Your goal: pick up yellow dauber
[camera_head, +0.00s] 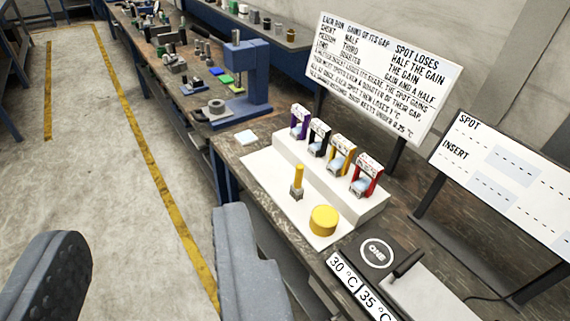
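A thin yellow upright stick with a blocky grey-brown lower end, which looks like the yellow dauber (298,177), stands on a white board (268,186) on the workbench. A squat yellow round pot or cylinder (323,220) stands just in front of it, to the right. My gripper (145,232) is open, with its two dark fingers wide apart at the lower left and bottom middle. Only floor shows between them. The dauber is above and right of the right finger, apart from it.
Purple, black, yellow and red small stands (340,156) line a white step behind the dauber. A blue press (245,80) and text boards (385,75) stand behind. The floor at left is clear.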

